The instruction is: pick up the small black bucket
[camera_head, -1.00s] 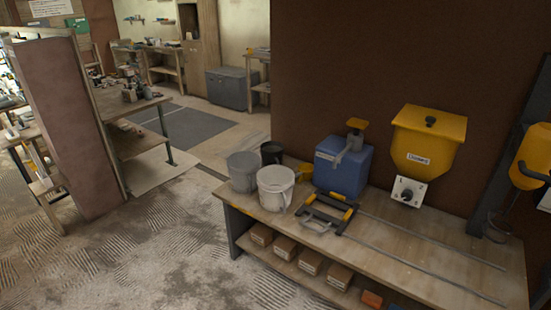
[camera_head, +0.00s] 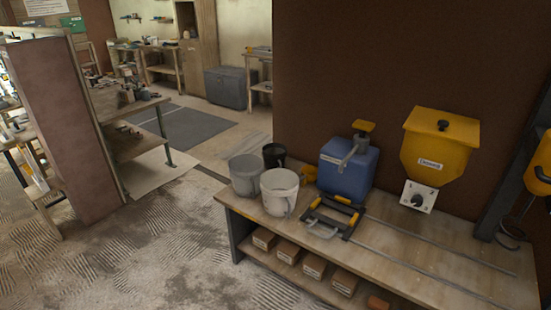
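The small black bucket (camera_head: 273,154) stands on the left end of the wooden bench, at the back. A grey bucket (camera_head: 245,175) and a white bucket (camera_head: 279,193) stand in front of it and hide its lower part. Neither of my grippers is in view.
The bench (camera_head: 400,240) also bears a blue box (camera_head: 346,170), a black and yellow frame (camera_head: 332,216) and long metal rods. A yellow hopper (camera_head: 437,150) is at the wall. Bricks lie on the lower shelf. Floor (camera_head: 170,245) left of the bench is clear.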

